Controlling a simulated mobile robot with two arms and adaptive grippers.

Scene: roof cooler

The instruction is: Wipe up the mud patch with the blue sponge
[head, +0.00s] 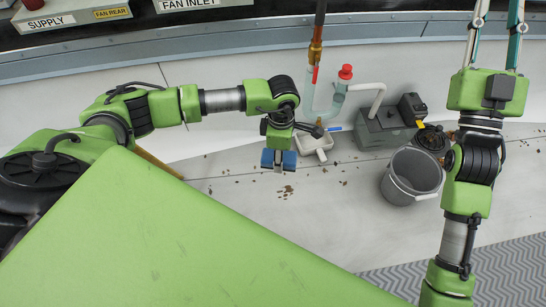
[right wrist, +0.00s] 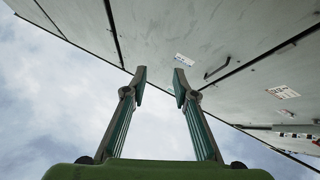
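The blue sponge (head: 268,158) is in my left gripper (head: 278,152) in the head view. The gripper points down and is shut on it, with blue showing on both sides of a dark finger. The mud patch (head: 286,190) is a small cluster of brown spots on the pale floor, just below the sponge in the picture. I cannot tell whether the sponge touches the floor. My right gripper points up and away at the top right of the head view. In the right wrist view its fingers (right wrist: 160,82) are apart with nothing between them.
A grey bucket (head: 412,178) stands right of the mud. A grey pump box (head: 384,128), a white tray (head: 314,145) and pipes with a red cap (head: 345,72) stand behind. Dark debris bits are scattered around. The floor between mud and bucket is mostly clear.

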